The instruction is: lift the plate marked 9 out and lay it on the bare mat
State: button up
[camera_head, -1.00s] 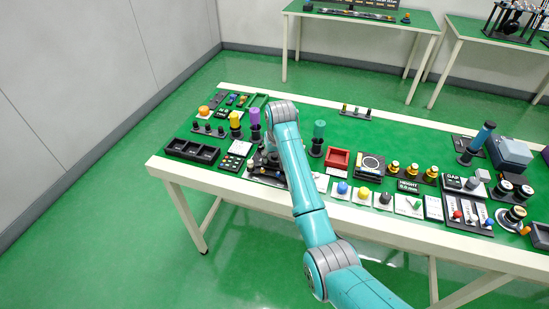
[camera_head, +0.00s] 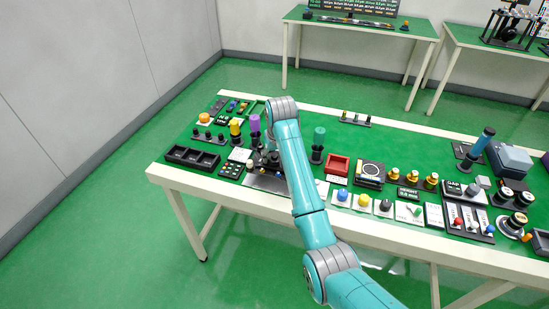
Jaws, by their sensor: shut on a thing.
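My gripper (camera_head: 264,163) is at the front left of the long green-topped table, small and partly hidden by my teal arm. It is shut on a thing. A flat grey plate (camera_head: 266,184) shows just below it, by the table's front edge, and appears to be what it holds. I cannot read a 9 on it, and its exact height above the table is unclear. I cannot make out the bare mat for certain.
A black compartment tray (camera_head: 192,157) lies to the left. Yellow (camera_head: 235,128) and purple (camera_head: 254,124) cylinders stand close behind the gripper. A green-topped cylinder (camera_head: 319,135) and a red tray (camera_head: 337,165) are to the right. The table's back middle is mostly clear.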

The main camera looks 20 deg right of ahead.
aim_at(273, 154)
jog(key=shift+r, duration=1.7)
jog(key=shift+r, duration=0.1)
jog(key=shift+a, duration=0.1)
